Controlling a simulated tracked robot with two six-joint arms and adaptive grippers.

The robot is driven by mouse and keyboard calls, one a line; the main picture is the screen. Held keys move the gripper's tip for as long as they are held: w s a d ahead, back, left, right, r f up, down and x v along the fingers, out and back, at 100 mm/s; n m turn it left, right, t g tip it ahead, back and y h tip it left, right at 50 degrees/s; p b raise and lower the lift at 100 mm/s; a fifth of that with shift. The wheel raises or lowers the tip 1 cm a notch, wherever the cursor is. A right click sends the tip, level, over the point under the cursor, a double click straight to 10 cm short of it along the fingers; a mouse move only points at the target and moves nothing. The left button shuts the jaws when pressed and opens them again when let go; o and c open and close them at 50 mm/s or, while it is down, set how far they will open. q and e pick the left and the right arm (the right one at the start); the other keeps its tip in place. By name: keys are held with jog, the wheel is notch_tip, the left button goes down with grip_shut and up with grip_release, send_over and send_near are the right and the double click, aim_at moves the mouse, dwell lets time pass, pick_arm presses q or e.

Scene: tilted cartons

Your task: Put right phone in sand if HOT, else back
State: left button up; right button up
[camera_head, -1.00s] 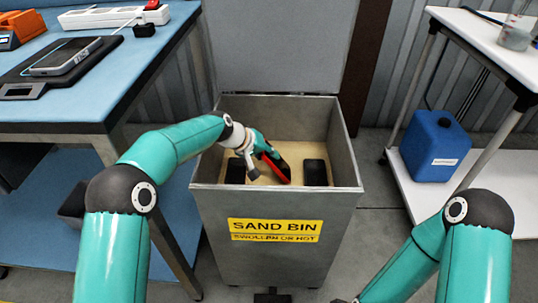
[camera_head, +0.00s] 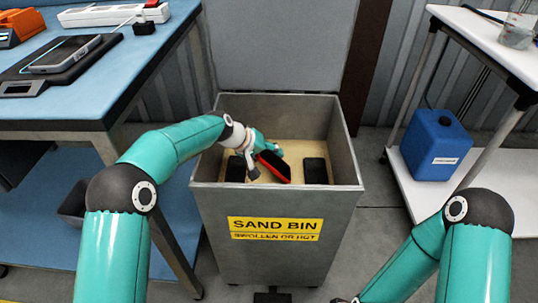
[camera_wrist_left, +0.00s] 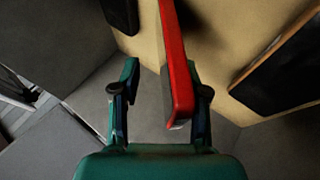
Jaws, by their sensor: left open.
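A phone in a red case with a black face (camera_head: 273,167) leans at a tilt inside the sand bin (camera_head: 277,256), between two dark phone-like slabs. My left gripper (camera_head: 262,150) reaches into the bin at this phone. In the left wrist view the gripper (camera_wrist_left: 160,95) is open, and the red-edged phone (camera_wrist_left: 178,75) stands between its fingers, closer to the right finger. Whether that finger touches it I cannot tell. Another phone (camera_head: 66,53) with a pale edge lies on a black scale (camera_head: 22,88) on the blue bench.
One dark slab (camera_head: 236,169) lies left in the bin, another (camera_head: 315,171) right. The bin's walls surround the gripper, with its grey lid up behind. A power strip (camera_head: 115,14) sits on the bench. A blue container (camera_head: 436,146) stands on the right shelf.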

pick_arm(q)
notch_tip(320, 180, up, 20)
jog(key=p, duration=1)
jog(key=shift+p, duration=0.35)
jog(key=shift+f, duration=0.15)
dwell(0.3)
